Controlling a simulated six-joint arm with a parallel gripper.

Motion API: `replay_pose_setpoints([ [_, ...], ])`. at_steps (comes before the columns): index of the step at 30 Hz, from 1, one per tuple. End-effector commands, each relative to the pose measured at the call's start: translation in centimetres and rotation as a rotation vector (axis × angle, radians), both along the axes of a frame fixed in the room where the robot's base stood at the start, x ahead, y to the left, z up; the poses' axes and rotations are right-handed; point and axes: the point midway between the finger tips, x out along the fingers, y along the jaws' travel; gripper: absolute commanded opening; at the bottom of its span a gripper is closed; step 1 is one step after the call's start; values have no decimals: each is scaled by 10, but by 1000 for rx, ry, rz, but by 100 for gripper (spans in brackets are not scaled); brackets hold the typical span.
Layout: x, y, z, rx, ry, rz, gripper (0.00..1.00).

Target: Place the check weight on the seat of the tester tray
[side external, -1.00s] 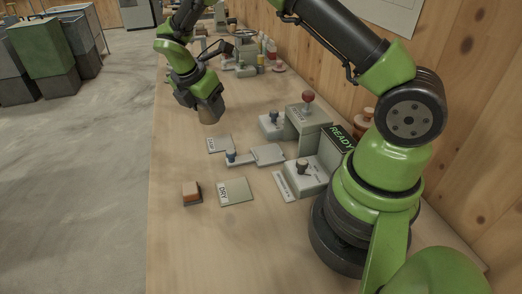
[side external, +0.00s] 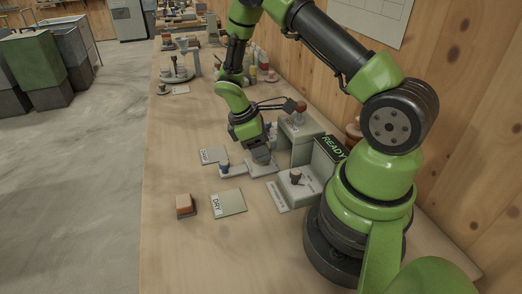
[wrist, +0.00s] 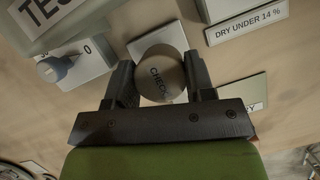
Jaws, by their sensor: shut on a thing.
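The check weight (wrist: 160,75) is a grey-brown round piece marked CHECK. In the wrist view it sits between the two fingers of my gripper (wrist: 160,85), which is shut on it. In the side view my gripper (side external: 260,155) points down over the tester tray (side external: 258,172), a pale flat plate in front of the tester. The tray also shows in the wrist view (wrist: 170,33), behind the weight. The gripper and weight hide much of the tray, so I cannot tell whether the weight touches its seat.
The tester (side external: 306,133) with its knob on top stands close right of my gripper, beside a READY display (side external: 331,150). A second box with a dark knob (side external: 296,178) is nearer. A DRY card (side external: 229,204) and an orange-topped block (side external: 184,204) lie in front.

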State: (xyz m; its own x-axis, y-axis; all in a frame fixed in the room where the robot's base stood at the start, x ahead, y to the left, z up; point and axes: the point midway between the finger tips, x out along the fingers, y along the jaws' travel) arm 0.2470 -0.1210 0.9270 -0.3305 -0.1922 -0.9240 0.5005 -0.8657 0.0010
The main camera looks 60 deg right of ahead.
Motion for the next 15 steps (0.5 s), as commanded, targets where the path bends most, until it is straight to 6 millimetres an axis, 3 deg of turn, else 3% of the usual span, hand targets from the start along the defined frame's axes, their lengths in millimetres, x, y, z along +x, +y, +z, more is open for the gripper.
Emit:
replay_pose_setpoints([
  [3,0,0,-12,1,0,0,11],
  [14,0,0,-15,-1,0,0,11],
  [15,0,0,-16,0,0,1,51],
])
